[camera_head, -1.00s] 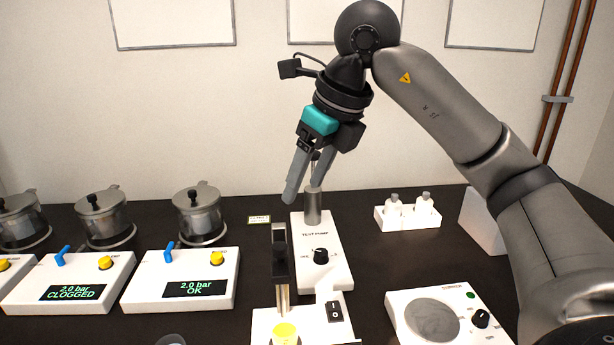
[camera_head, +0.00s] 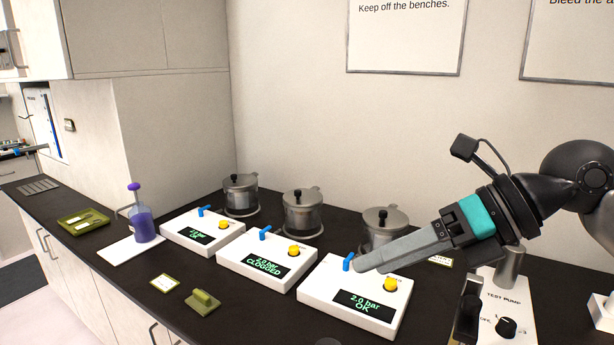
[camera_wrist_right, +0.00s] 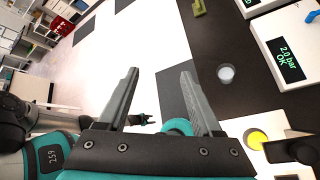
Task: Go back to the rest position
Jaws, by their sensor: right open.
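My right gripper (camera_head: 362,262) comes in from the right in the head view, with its grey fingers pointing left. It appears in front of the right-hand white unit reading "2.0 bar OK" (camera_head: 330,302) and overlaps it in the picture. The right wrist view shows its two fingers apart (camera_wrist_right: 158,74), with nothing held between them. My left gripper does not show in the head view.
Two similar units stand to the left, one reading "CLOGGED" (camera_head: 266,277), with lidded metal pots (camera_head: 303,216) behind. A purple bottle (camera_head: 143,226) and a green tray (camera_head: 83,222) stand farther left. The test pump (camera_head: 503,312) is at the right. The right wrist view shows floor beside the dark bench.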

